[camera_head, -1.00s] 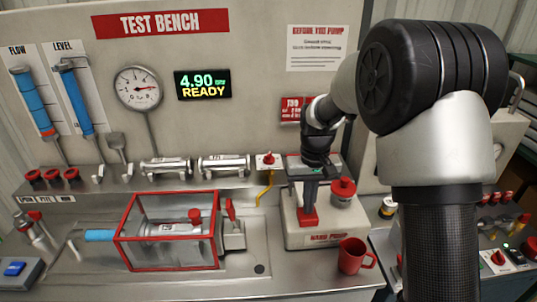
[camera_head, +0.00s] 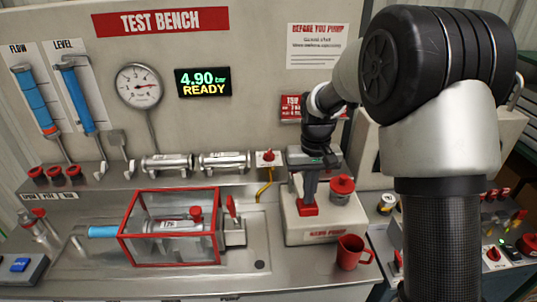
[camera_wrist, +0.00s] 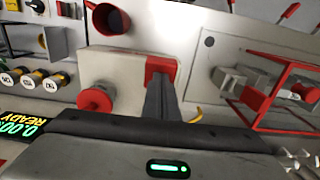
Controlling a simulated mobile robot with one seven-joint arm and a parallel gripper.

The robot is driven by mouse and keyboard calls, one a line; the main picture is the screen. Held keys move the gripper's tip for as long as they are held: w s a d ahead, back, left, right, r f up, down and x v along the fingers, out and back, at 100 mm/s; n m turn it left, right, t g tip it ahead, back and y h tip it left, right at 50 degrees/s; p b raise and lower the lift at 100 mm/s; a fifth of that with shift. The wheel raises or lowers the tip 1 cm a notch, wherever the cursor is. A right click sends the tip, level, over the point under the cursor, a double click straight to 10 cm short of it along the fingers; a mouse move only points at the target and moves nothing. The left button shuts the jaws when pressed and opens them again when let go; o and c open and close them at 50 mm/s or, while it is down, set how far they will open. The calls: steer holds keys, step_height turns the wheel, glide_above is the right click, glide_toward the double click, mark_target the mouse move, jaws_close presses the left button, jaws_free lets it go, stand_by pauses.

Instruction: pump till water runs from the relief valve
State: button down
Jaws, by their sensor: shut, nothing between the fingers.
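The hand pump (camera_head: 325,234) is a pale box on the bench at centre right. Its red block (camera_head: 307,209) shows on top; the block is also in the wrist view (camera_wrist: 160,66). My gripper (camera_head: 309,198) is shut and empty, pointing down with its fingertips at the red block. I cannot tell whether they touch. In the wrist view the dark fingers (camera_wrist: 158,84) reach to the block's edge. A metal valve body (camera_head: 170,226) with a red cap lies inside a red-framed clear box (camera_head: 137,262). I cannot tell which part is the relief valve, and no running water is visible.
The display (camera_head: 203,83) reads 4.90 bar, READY. The gauge (camera_head: 138,87) needle points right. A red-capped reservoir (camera_head: 342,187) stands beside my fingers. A red mug (camera_head: 350,253) stands before the pump. A yellow hose (camera_head: 265,188) runs left of it.

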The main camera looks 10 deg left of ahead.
steer(key=shift+f+b, duration=0.65)
steer(key=shift+f, duration=0.35)
steer(key=shift+r, duration=0.1)
stand_by(0.7)
steer(key=shift+r+p, duration=0.7)
steer(key=shift+r, duration=0.2)
step_height(320, 180, up, 5)
steer(key=p, duration=0.3)
steer(key=shift+f, duration=0.1)
steer(key=shift+r, duration=1.1)
